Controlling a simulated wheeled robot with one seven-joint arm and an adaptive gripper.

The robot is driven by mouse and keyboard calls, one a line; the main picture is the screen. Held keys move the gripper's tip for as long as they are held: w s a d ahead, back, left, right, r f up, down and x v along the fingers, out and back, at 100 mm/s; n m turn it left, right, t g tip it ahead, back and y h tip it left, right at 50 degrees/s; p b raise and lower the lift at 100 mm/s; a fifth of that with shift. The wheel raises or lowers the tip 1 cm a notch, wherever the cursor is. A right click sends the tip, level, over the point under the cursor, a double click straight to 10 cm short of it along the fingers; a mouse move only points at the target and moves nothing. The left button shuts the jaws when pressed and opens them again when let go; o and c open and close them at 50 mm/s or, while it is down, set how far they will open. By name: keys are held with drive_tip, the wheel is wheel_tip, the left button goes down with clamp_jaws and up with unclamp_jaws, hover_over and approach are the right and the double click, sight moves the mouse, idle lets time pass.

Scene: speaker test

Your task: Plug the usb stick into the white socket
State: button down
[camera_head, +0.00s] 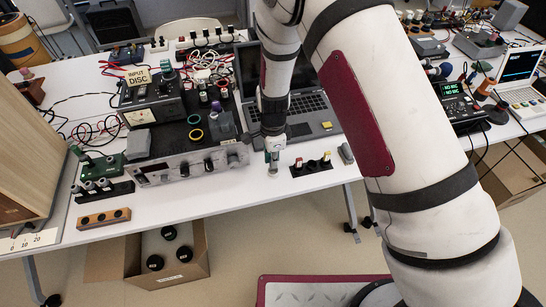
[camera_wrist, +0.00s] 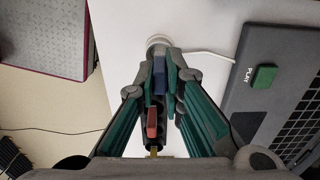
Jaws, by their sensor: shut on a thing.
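My gripper (camera_wrist: 161,76) has its green fingers closed on a small blue stick (camera_wrist: 159,73), which I take to be the usb stick. In the head view my gripper (camera_head: 272,152) points down in front of the laptop, low over the table. The white socket (camera_wrist: 157,40) is a small round piece just past the fingertips in the wrist view, with a white cable running right from it. In the head view a small pale piece (camera_head: 272,172) shows right under the fingertips. I cannot tell whether the stick touches the socket.
A black holder (camera_head: 312,169) with red and yellow pieces stands right of my gripper; a red piece (camera_wrist: 152,122) shows between my fingers' bases. The laptop (camera_head: 310,103) is behind. A grey device with knobs (camera_head: 190,166) stands left. The table's front edge is close.

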drive_tip(key=shift+f+b, duration=0.3)
drive_tip(key=shift+f, duration=0.6)
idle(0.5)
drive_tip(key=c, duration=1.2)
unclamp_jaws()
drive_tip(key=shift+r, duration=0.1)
drive_tip(key=shift+r+p, duration=1.05)
drive_tip(key=shift+r, duration=1.35)
